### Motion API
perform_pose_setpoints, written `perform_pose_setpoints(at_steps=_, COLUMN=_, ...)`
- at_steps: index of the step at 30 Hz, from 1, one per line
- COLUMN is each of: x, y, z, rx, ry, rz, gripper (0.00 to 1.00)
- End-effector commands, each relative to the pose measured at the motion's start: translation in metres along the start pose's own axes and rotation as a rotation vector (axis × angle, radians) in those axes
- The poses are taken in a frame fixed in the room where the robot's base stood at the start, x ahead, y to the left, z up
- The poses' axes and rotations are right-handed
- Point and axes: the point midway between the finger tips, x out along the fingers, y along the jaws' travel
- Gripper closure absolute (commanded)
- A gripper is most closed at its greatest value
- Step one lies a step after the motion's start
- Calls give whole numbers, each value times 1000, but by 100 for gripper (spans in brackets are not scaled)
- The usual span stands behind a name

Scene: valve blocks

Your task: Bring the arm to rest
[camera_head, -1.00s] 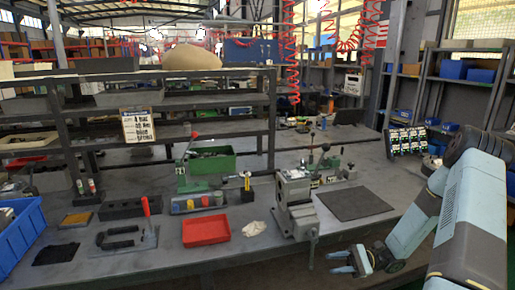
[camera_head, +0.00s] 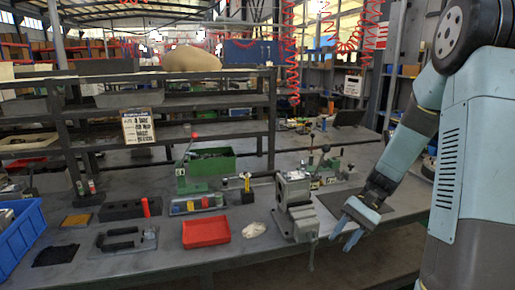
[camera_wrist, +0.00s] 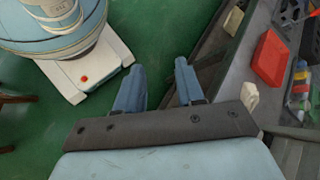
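My gripper (camera_head: 344,238) hangs at the front edge of the workbench (camera_head: 228,262), to the right of the grey vise (camera_head: 296,205). Its two blue fingers point down and are spread apart. In the wrist view the gripper (camera_wrist: 158,68) is open, with nothing between the fingers and green floor beyond them. My arm comes down from the upper right of the head view and is bent at the elbow.
The vise stands close to the gripper's left. A black mat (camera_head: 330,203) lies partly behind my arm. A red tray (camera_head: 206,231) and a white crumpled thing (camera_head: 254,230) lie further left. Open floor lies in front of the bench.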

Motion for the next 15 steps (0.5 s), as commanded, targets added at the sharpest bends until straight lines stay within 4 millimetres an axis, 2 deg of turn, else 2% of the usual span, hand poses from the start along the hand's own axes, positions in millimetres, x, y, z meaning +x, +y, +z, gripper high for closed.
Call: perform_pose_setpoints(at_steps=15, x=-34, y=-20, z=79, rx=-158, ry=330, rz=274, gripper=62)
